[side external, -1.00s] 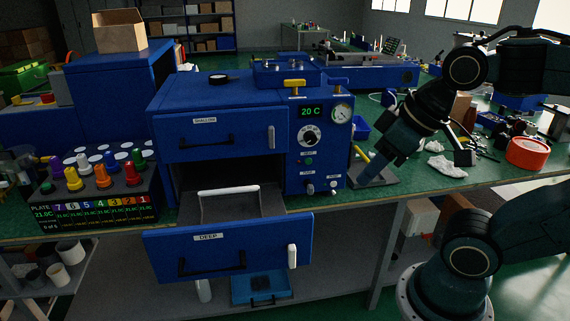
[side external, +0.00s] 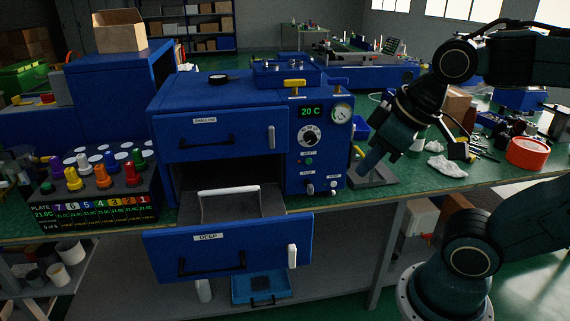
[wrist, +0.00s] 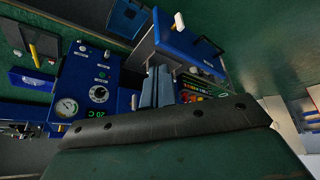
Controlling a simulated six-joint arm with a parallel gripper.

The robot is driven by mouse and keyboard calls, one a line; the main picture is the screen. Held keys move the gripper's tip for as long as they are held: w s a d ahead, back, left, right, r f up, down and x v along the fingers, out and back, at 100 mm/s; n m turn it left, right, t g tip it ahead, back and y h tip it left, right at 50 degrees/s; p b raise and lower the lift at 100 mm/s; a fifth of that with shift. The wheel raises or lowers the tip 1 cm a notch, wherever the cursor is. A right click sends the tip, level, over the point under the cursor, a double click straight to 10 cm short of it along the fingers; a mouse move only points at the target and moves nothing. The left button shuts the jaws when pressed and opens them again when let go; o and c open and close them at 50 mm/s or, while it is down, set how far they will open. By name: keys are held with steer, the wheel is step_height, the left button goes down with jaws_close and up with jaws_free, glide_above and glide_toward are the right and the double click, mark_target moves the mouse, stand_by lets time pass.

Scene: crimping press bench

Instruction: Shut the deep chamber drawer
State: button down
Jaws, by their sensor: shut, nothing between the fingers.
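The blue deep drawer (side external: 215,265), labelled DEEP, stands pulled out from the lower part of the blue cabinet, with its dark tray showing behind the front. Its front has a black handle (side external: 212,263) and a white latch lever (side external: 292,257). In the wrist view the drawer front (wrist: 185,48) shows just beyond my fingers. My gripper (side external: 366,166) is to the right of the cabinet, above the bench and apart from the drawer. Its fingers are together and empty; they also show in the wrist view (wrist: 157,80).
The shallow drawer (side external: 220,135) above is shut. A control panel (side external: 317,135) reads 20 C. A coloured-knob rack (side external: 98,190) stands left of the drawer. A grey plate (side external: 372,178) lies below my gripper. The space in front of the drawer looks clear.

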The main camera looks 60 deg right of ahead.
mark_target(169, 263)
steer(key=w+a+n+g+h, duration=0.1)
steer(key=w+a+n, duration=0.4)
steer(key=w+n, duration=0.3)
steer(key=w+a+n+g, duration=0.1)
steer(key=w+a+n, duration=0.45)
steer(key=w, duration=0.45)
steer(key=w+a+f+n+h, duration=0.1)
steer(key=w+a+f+n, duration=0.2)
steer(key=a+f+n, duration=0.3)
steer(key=w+a+f+n+h, duration=0.1)
steer(key=w+a+f+n, duration=0.2)
steer(key=a, duration=0.9)
step_height(169, 263, down, 5)
steer(key=n, duration=0.3)
steer(key=shift+w+r+n, duration=0.2)
steer(key=shift+w+n, duration=0.1)
steer(key=shift+n, duration=0.05)
steer(key=shift+f, duration=0.1)
steer(key=shift+w+d+f, duration=0.9)
steer(key=shift+f, duration=0.6)
steer(key=shift+w+d+f, duration=0.85)
steer(key=shift+w+f, duration=0.05)
steer(key=shift+f, duration=0.6)
steer(key=shift+w+d+f, duration=0.9)
steer(key=shift+f, duration=0.6)
